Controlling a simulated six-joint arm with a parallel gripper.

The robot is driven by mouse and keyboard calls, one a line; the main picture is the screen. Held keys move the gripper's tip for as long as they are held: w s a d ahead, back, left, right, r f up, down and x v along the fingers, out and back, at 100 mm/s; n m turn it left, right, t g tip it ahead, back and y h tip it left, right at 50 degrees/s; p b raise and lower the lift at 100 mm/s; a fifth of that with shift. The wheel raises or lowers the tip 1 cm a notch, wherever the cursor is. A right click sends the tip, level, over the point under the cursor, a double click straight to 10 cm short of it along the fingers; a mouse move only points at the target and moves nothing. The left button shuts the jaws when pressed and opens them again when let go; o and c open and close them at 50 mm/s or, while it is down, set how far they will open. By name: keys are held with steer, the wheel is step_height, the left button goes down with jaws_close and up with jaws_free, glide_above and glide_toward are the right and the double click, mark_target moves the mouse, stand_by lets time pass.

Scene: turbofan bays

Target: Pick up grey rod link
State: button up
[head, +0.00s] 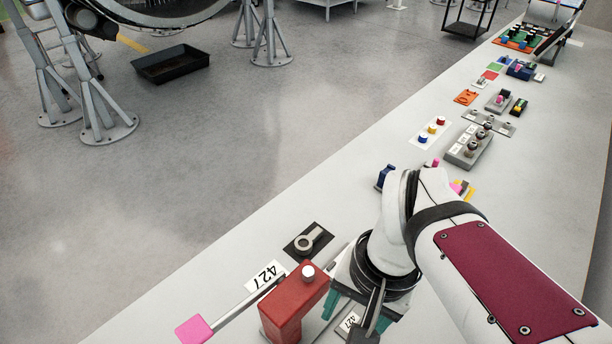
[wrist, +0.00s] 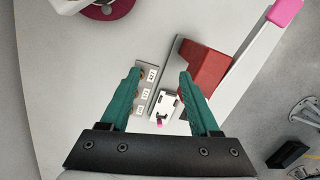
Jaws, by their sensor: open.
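A grey link-shaped piece with a round eye (head: 308,241) lies on a black square pad on the bench in the head view. It looks like the grey rod link, and I cannot make it out in the wrist view. My gripper (head: 356,318) has teal fingers and is at the front of the bench, to the right of the red block and to the lower right of the link. In the wrist view my gripper (wrist: 160,72) is open and empty, with its fingers apart above the bench. What lies under my wrist is partly hidden in the head view.
A red block (head: 290,302) with a pink-ended bar (head: 195,329) stands close to my gripper. In the wrist view a numbered grey strip (wrist: 143,101) and a small white part (wrist: 167,101) lie between the fingers. Several small parts line the bench further back.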

steer(key=w+a+m, duration=0.1)
steer(key=w, duration=1.4)
steer(key=m+h, duration=0.2)
glide_above(311, 236)
step_height(311, 236, down, 10)
step_height(311, 236, down, 14)
steer(key=shift+r, duration=0.1)
jaws_close()
